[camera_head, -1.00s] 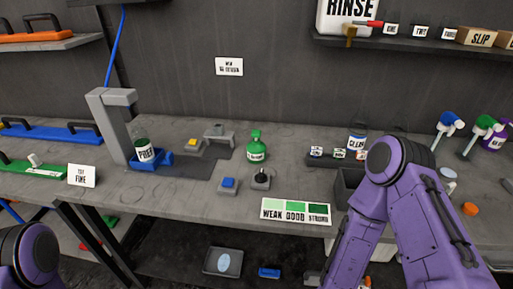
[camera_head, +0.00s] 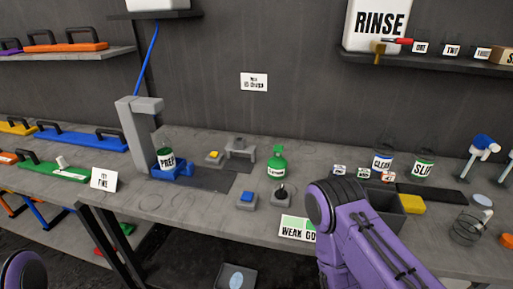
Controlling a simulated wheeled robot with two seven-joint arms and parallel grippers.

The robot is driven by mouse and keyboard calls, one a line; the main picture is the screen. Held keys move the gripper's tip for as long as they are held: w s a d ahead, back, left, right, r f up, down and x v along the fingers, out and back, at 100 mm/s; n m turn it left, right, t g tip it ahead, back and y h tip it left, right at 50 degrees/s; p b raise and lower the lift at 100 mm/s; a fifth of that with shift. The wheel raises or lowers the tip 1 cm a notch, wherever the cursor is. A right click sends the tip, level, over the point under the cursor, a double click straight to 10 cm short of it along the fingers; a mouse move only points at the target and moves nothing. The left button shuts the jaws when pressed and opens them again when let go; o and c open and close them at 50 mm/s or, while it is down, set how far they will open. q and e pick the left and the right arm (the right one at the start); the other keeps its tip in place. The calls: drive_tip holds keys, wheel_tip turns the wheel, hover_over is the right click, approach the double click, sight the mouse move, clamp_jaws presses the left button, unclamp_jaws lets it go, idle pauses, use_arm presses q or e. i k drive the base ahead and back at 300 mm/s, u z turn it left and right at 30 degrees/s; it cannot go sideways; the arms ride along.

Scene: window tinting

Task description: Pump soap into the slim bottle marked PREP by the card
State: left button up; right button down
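The slim clear bottle marked PREP (camera_head: 167,162) stands upright in a blue cradle (camera_head: 183,172) under the grey tap-like post (camera_head: 140,135). Its lower part looks dark green behind the label. A green soap bottle (camera_head: 276,163) with a pump-like top stands to its right. A small white card (camera_head: 254,82) is on the back wall; its print is too small to read surely. A green-shaded strength card (camera_head: 294,228) reads WEAK and GO, its right part hidden by my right arm. Only purple arm links show; neither gripper is visible.
A yellow-button block (camera_head: 214,157), a blue-button block (camera_head: 246,199) and a small lever block (camera_head: 280,194) sit near the bottles. Bottles marked CLEAN (camera_head: 382,162) and SLIP (camera_head: 423,168) stand right. A card reading TRY FINE (camera_head: 104,179) stands left.

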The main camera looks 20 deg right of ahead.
sight(278, 149)
drive_tip(key=u, duration=1.8)
drive_tip(key=k, duration=0.75)
drive_tip(key=z, duration=1.75)
